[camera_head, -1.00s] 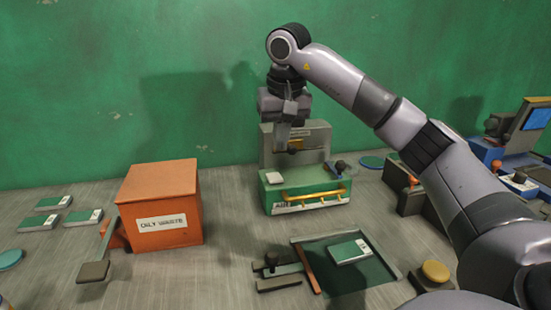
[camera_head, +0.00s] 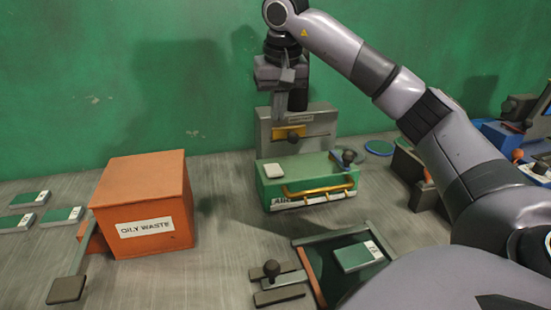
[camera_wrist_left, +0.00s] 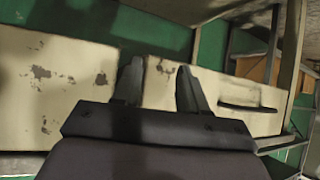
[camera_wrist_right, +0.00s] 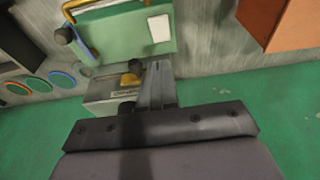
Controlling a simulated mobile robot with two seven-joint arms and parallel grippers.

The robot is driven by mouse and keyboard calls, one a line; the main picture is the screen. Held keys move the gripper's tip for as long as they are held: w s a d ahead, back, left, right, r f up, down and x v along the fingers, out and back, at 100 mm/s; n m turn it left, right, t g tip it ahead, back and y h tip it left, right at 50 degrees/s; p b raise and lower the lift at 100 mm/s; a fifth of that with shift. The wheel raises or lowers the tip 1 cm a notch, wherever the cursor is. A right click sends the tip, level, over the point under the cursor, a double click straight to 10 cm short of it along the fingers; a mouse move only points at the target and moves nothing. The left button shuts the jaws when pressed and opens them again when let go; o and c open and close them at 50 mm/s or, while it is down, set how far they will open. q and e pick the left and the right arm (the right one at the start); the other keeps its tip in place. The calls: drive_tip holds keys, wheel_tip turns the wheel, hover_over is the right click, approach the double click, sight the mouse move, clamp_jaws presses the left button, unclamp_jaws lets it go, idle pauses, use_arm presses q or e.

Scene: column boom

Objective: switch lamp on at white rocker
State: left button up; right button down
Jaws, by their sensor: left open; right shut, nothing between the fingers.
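A white rocker (camera_head: 274,171) sits at the left on top of a green box (camera_head: 320,172); it also shows in the right wrist view (camera_wrist_right: 160,28). A grey panel (camera_head: 322,128) with a yellow part (camera_head: 289,132) stands behind the box. My right gripper (camera_head: 280,134) points down in front of the panel, behind and above the rocker. Its fingers are shut and empty, apart from the rocker in the right wrist view (camera_wrist_right: 157,64). My left gripper (camera_wrist_left: 158,72) is open, in its wrist view only, before pale, chipped boards. I cannot make out a lamp.
An orange oily waste box (camera_head: 147,205) with a pedal (camera_head: 66,289) stands left. A yellow handle (camera_head: 320,190) and dark knob (camera_head: 348,156) are on the green box. A dark tray (camera_head: 332,262) lies in front. The floor between the orange and green boxes is clear.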

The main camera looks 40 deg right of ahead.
hover_over(275, 172)
drive_tip(key=x, duration=0.4)
drive_tip(key=s+a+x, duration=0.1)
drive_tip(key=x, duration=0.3)
drive_tip(key=s+x, duration=0.1)
drive_tip(key=x, duration=0.2)
drive_tip(key=shift+s+a+f, duration=0.1)
drive_tip(key=shift+s+f, duration=0.1)
drive_tip(key=shift+f, duration=0.55)
drive_tip(key=shift+x, duration=0.8)
drive_tip(key=shift+s+a, duration=0.15)
drive_tip(key=shift+s, duration=0.1)
drive_tip(key=shift+s+f, duration=0.15)
drive_tip(key=shift+f, duration=0.35)
drive_tip(key=shift+a, duration=0.1)
drive_tip(key=shift+r, duration=0.1)
